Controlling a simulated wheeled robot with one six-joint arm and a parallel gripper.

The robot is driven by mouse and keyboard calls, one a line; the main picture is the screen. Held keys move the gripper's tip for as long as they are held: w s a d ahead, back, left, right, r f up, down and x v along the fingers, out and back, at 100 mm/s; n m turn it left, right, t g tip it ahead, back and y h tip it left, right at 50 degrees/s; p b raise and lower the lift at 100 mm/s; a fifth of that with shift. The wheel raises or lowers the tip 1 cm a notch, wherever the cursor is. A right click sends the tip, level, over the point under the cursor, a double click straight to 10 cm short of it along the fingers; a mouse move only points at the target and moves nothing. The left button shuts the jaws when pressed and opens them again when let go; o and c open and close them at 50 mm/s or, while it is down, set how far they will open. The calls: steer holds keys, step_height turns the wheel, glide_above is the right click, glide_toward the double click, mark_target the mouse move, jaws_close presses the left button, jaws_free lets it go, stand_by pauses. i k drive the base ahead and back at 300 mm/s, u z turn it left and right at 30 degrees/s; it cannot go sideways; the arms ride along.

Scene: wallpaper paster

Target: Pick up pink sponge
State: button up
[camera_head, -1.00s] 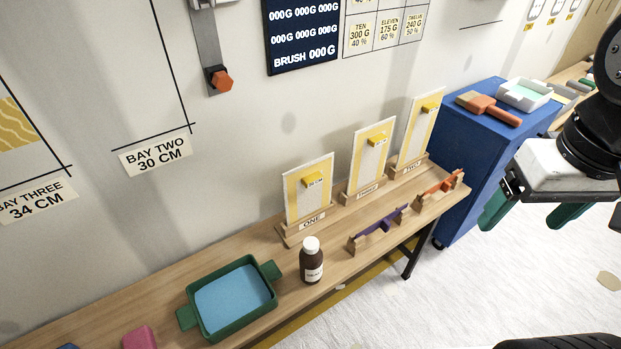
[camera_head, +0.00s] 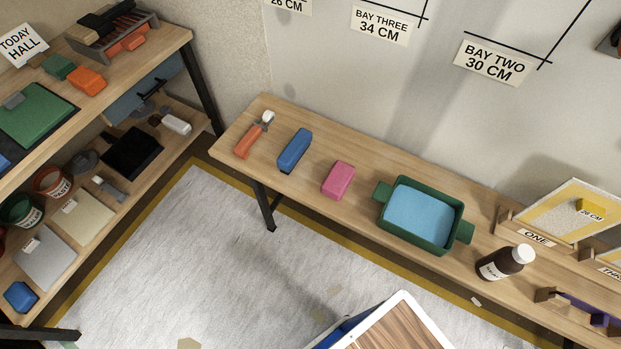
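The pink sponge (camera_head: 338,180) lies on the long wooden bench (camera_head: 225,144), between a blue sponge (camera_head: 294,151) on its left and a green tray with blue liquid (camera_head: 383,214) on its right. Its whole top shows and nothing touches it. My gripper is not in view now.
An orange-handled tool (camera_head: 254,135) lies at the bench's left end. A dark bottle (camera_head: 505,262) and sample boards (camera_head: 560,215) stand to the right. A shelf unit (camera_head: 170,50) fills the left side. A white-edged panel (camera_head: 392,325) is at the bottom. The floor (camera_head: 200,245) before the bench is largely clear.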

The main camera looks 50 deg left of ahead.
mark_target(338, 180)
steer(key=u, duration=1.7)
